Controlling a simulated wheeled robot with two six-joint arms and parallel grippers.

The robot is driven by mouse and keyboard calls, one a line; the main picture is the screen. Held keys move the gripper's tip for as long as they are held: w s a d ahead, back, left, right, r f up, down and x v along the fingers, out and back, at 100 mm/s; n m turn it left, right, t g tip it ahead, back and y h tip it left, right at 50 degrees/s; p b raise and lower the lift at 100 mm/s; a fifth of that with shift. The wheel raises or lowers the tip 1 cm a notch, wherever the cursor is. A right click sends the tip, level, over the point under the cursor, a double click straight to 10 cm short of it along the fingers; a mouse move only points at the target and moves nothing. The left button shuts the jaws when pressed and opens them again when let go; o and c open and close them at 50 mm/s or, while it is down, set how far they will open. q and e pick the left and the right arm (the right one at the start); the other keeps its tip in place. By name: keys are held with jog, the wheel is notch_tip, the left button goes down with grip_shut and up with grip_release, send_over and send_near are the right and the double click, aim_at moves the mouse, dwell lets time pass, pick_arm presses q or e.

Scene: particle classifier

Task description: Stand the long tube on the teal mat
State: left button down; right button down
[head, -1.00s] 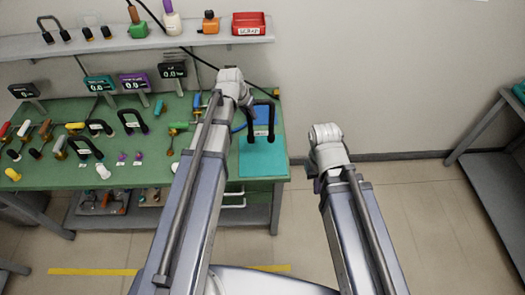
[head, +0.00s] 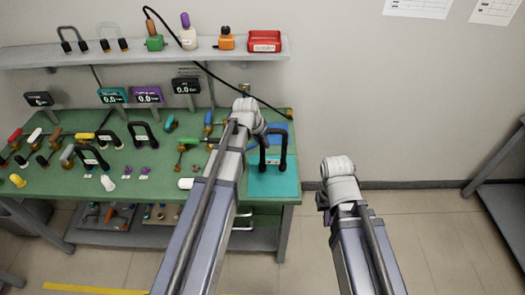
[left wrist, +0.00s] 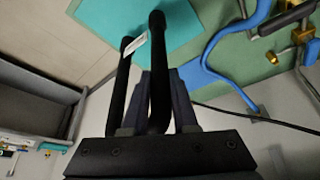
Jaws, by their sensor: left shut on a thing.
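The long tube is a black U-shaped tube (head: 284,150) with a white tag. My left gripper (head: 262,137) is shut on it. In the head view its two leg ends point down over the teal mat (head: 258,190) at the bench's right end. In the left wrist view the tube (left wrist: 124,85) sits between the fingers of my left gripper (left wrist: 158,105), its legs reaching toward the teal mat (left wrist: 100,15). I cannot tell whether the ends touch the mat. My right gripper (head: 323,205) is mostly hidden by its own wrist, apart from the bench.
The green bench (head: 140,188) holds several small tubes and valves on the left, with display stands (head: 187,87) behind. A blue piece (left wrist: 225,85) lies close beside the mat. A shelf (head: 130,55) carries bottles and a red bin (head: 264,41). Floor is free right of the bench.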

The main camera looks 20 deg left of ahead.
pick_arm(q)
jog(key=shift+f+b, duration=1.4)
jog(key=shift+f, duration=0.35)
jog(key=shift+f, duration=0.15)
jog(key=c, duration=0.7)
grip_release()
jog(key=shift+r, duration=0.2)
